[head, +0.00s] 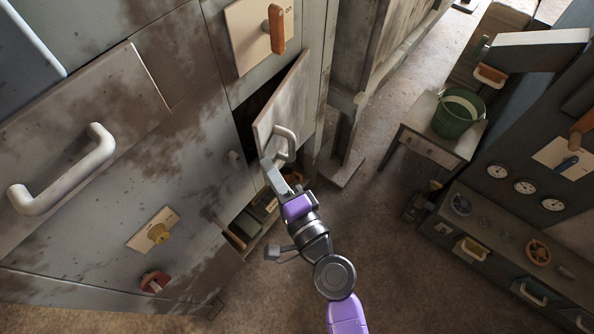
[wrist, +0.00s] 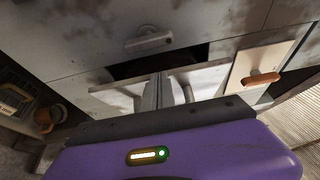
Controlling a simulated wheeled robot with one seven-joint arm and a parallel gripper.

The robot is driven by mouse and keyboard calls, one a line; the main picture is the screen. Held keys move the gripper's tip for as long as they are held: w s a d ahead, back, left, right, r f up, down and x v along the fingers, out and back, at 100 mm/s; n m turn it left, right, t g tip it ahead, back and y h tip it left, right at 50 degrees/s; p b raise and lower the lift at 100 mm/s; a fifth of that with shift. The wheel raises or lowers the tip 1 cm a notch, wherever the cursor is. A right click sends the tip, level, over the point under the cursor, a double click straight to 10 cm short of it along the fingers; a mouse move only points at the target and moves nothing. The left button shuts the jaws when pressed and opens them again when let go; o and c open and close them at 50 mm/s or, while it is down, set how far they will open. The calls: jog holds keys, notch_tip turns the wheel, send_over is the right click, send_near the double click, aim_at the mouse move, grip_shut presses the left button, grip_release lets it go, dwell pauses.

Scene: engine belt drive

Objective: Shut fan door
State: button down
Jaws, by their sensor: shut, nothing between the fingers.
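A small grey door (head: 295,100), which I take for the fan door, stands ajar on the front of the large machine cabinet. A dark opening (head: 246,125) shows behind its left edge. Its pale bar handle (head: 287,143) is on the lower part of its outer face. My gripper (head: 267,164) is shut and empty, its tips close to the lower end of the handle; I cannot tell whether they touch. In the wrist view the door (wrist: 205,76) is partly hidden behind my wrist, with the dark gap above it.
An orange lever (head: 277,28) on a beige plate sits above the door. An open drawer (head: 242,236) holding items is below. A green bucket (head: 459,113) stands on a small table right.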

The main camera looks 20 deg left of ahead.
jog(key=shift+w+a, duration=0.15)
jog(key=shift+a, duration=1.7)
